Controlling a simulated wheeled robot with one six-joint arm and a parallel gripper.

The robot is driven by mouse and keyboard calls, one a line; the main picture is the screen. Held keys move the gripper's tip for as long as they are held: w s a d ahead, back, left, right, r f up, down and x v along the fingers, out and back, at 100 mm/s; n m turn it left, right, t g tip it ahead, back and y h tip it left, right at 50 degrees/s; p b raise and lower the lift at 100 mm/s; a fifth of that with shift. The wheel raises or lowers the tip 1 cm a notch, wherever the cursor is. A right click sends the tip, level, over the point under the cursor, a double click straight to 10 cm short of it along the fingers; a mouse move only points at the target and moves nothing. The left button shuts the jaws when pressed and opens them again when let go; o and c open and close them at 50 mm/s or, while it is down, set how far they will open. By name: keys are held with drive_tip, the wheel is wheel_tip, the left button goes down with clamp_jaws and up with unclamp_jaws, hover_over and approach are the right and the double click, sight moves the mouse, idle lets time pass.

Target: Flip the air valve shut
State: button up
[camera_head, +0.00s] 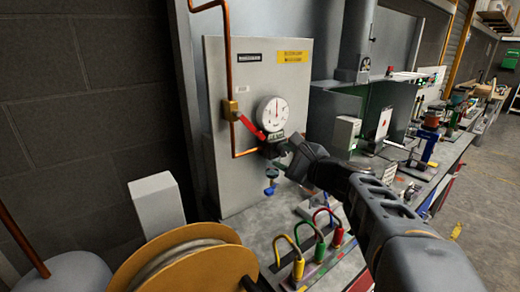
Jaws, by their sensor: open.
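The air valve (231,109) is a brass body on a copper pipe, on the left of the grey panel. Its red lever (251,128) slants down and right from the body, at an angle to the vertical pipe. A round white gauge (272,113) with a red needle sits just right of the lever. My gripper (279,148) is dark, open, and below the gauge, to the right of and below the lever's end. Its fingertips are small and hard to make out against the dark fitting there. I cannot tell whether they touch anything.
The copper pipe (229,55) runs down the panel (250,185). A blue knob (270,188) hangs below the gauge. A cluttered bench (425,190) lies right.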

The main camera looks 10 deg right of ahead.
sight(262, 136)
drive_tip(key=w+a, duration=0.1)
drive_tip(key=w, duration=0.3)
drive_tip(key=w+a+m+t+p, duration=0.1)
drive_tip(key=w, duration=0.4)
drive_tip(key=w+a+m+p, duration=0.1)
drive_tip(key=w, duration=0.3)
drive_tip(key=shift+w+a+r, duration=0.1)
drive_tip(key=shift+w+r, duration=0.2)
drive_tip(key=shift+r, duration=0.1)
drive_tip(key=shift+c, duration=0.3)
clamp_jaws()
